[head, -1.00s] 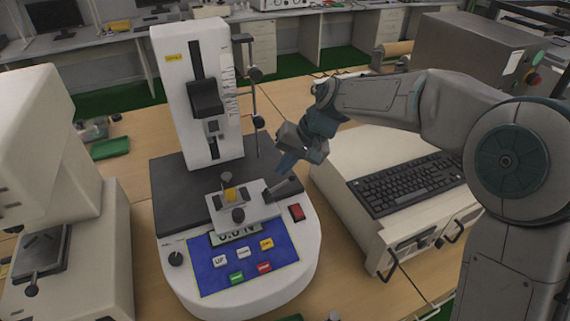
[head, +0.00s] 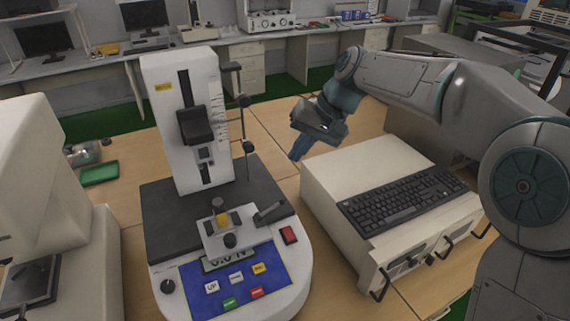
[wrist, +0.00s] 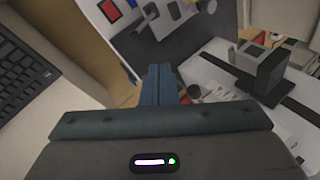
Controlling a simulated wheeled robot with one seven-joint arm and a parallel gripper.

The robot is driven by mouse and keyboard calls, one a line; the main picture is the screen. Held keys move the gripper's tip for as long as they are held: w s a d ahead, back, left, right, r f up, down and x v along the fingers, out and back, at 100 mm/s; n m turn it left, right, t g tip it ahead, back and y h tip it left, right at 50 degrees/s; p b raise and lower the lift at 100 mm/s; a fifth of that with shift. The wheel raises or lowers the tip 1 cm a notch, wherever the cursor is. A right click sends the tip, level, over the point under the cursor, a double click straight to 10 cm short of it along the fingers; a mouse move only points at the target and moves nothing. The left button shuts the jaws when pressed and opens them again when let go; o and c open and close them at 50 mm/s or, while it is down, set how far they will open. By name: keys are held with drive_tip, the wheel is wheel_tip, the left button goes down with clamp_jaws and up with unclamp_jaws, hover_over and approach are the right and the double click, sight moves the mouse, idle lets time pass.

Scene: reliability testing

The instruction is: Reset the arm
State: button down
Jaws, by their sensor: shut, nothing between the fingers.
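My arm (head: 410,80) reaches in from the right in the head view. The white test machine (head: 185,110) stands at the centre left, with a dark platform, a small clamp fixture (head: 230,232) and a blue button panel (head: 236,278). The gripper is clear of the machine.
A black keyboard (head: 400,200) lies on a beige instrument box (head: 350,185) at the right. Another white machine (head: 45,160) stands at the left edge. A green tray (head: 99,173) lies on the wooden table. Far benches hold monitors (head: 144,14). Some table behind the box is bare.

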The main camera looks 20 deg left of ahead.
drive_tip(key=shift+w+d+r, duration=0.1)
drive_tip(key=shift+d+r, duration=0.1)
drive_tip(key=shift+r, duration=0.05)
idle(0.3)
drive_tip(key=s+d+f+m+t+h, duration=0.1)
drive_tip(key=s+d+t+h, duration=0.1)
drive_tip(key=d, duration=0.8)
drive_tip(key=s+d+f+m+t+h, duration=0.1)
drive_tip(key=s+d+m+t, duration=0.15)
drive_tip(key=d, duration=0.75)
drive_tip(key=s+d+f+m+h, duration=0.1)
drive_tip(key=s+d+f, duration=0.1)
drive_tip(key=s+d, duration=0.4)
drive_tip(key=s+d+f+m+h, duration=0.1)
drive_tip(key=s+d+f, duration=0.2)
drive_tip(key=s+d, duration=0.3)
drive_tip(key=d+t, duration=0.1)
drive_tip(key=d, duration=0.3)
drive_tip(key=shift+s+f+h, duration=0.3)
drive_tip(key=shift+s+f, duration=0.05)
drive_tip(key=shift+a, duration=0.1)
